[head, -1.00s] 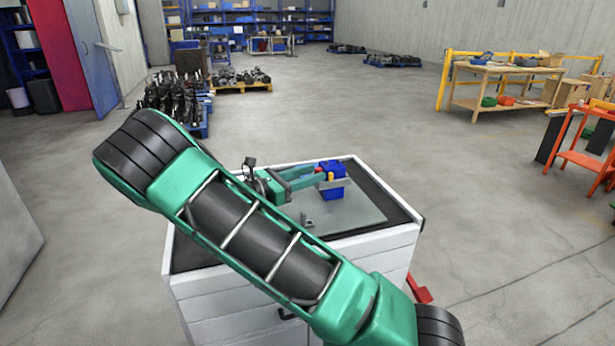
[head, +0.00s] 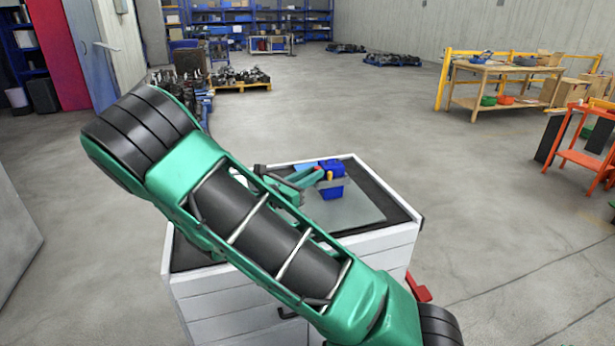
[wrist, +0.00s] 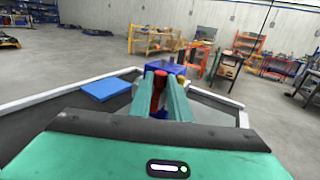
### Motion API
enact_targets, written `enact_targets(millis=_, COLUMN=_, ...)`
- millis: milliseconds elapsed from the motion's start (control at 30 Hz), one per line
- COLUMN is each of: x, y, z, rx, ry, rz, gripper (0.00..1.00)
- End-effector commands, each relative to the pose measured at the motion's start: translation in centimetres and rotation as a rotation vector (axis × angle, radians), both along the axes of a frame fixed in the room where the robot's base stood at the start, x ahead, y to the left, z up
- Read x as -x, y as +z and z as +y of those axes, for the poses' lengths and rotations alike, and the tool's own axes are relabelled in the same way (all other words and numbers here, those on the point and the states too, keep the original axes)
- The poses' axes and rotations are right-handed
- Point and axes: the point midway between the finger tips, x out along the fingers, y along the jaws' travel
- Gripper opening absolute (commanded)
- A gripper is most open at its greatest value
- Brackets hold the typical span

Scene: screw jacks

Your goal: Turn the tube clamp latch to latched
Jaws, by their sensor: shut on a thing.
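The tube clamp shows as a blue block (head: 331,190) with a small yellow part, on the cart top in the head view. It also shows in the wrist view (wrist: 160,69), just beyond my fingers. A red lever-like part, which looks like the latch (wrist: 160,88), lies between the two green fingers of my gripper (wrist: 161,78). My gripper is shut on it. In the head view my gripper (head: 312,179) reaches the clamp from the left. The fingers and arm hide much of the latch, so its exact angle cannot be told.
The clamp stands on a white cart (head: 270,268) with a dark top and a grey plate (head: 352,213). A flat blue piece (wrist: 98,89) lies at left in the wrist view. Orange shelving (head: 580,155) and a wooden workbench (head: 500,70) stand well away.

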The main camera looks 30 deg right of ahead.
Motion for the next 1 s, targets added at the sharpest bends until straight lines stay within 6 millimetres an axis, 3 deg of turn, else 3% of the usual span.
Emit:
enact_targets(millis=233, x=-0.2, y=0.1, z=0.1, rx=0.002, ry=0.005, rz=-0.001, gripper=0.00)
enact_targets(millis=267, x=-0.2, y=0.1, z=0.1, rx=0.002, ry=0.005, rz=-0.001, gripper=0.24)
enact_targets(millis=300, x=-0.2, y=0.1, z=0.1, rx=0.002, ry=0.004, rz=-0.001, gripper=0.34)
enact_targets(millis=333, x=-0.2, y=0.1, z=0.1, rx=0.001, ry=0.004, rz=-0.001, gripper=0.35)
enact_targets(millis=667, x=0.0, y=0.0, z=0.3, rx=0.000, ry=0.001, rz=0.000, gripper=0.35)
enact_targets(millis=833, x=0.4, y=0.0, z=2.1, rx=0.000, ry=0.004, rz=0.000, gripper=0.35)
enact_targets(millis=1000, x=1.1, y=0.0, z=5.3, rx=0.000, ry=0.005, rz=0.000, gripper=0.35)
